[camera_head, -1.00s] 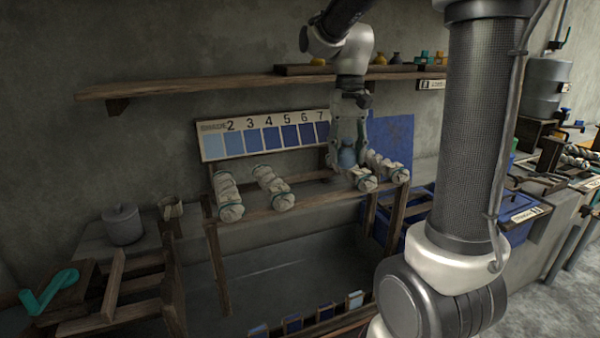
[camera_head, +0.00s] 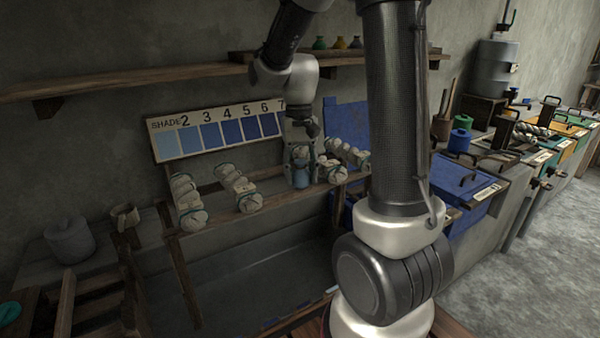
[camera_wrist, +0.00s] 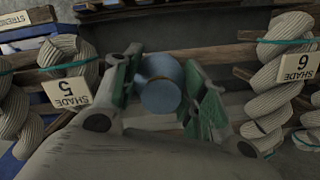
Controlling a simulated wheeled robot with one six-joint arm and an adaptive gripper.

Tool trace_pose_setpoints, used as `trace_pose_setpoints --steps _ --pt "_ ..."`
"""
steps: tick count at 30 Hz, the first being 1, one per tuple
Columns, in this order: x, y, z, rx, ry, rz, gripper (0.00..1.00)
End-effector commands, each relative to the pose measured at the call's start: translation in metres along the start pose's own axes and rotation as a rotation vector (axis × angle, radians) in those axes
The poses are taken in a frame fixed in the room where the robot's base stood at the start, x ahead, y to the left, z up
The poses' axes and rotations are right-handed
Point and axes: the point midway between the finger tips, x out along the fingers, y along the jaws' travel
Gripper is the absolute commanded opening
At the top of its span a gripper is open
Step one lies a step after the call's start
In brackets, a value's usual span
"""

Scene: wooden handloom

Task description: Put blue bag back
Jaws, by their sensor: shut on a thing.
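The blue bag (camera_wrist: 158,84) shows as a small rounded blue shape between my green-padded fingers in the wrist view. In the head view my gripper (camera_head: 302,172) points down at the rack, shut on the bag (camera_head: 301,178). My gripper also fills the lower middle of the wrist view (camera_wrist: 156,92). It hangs between two pale twisted skeins, one tagged SHADE 5 (camera_wrist: 70,92) at left and one tagged SHADE 6 (camera_wrist: 301,66) at right. The fingers hide part of the bag. I cannot tell whether the bag touches the rack.
More pale skeins (camera_head: 238,188) lie across the wooden rack. Behind it stands a numbered shade board (camera_head: 215,130), below a wooden shelf (camera_head: 130,78). A blue-lidded vat (camera_head: 462,185) stands to the right. A grey pot (camera_head: 69,238) sits at far left.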

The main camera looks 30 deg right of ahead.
Motion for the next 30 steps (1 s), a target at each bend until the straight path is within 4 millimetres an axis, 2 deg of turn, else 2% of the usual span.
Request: trace_pose_setpoints --steps 11,12,15,25,30 --pt "0.004 0.000 0.000 0.000 -0.001 0.000 0.14" --pt "0.004 0.000 -0.001 0.000 -0.001 0.000 0.48" --pt "0.004 0.000 -0.001 0.000 0.000 0.000 0.64" --pt "0.002 0.000 -0.001 0.000 0.001 0.000 0.64" --pt "-0.018 0.000 -0.001 0.000 0.004 -0.002 0.64"
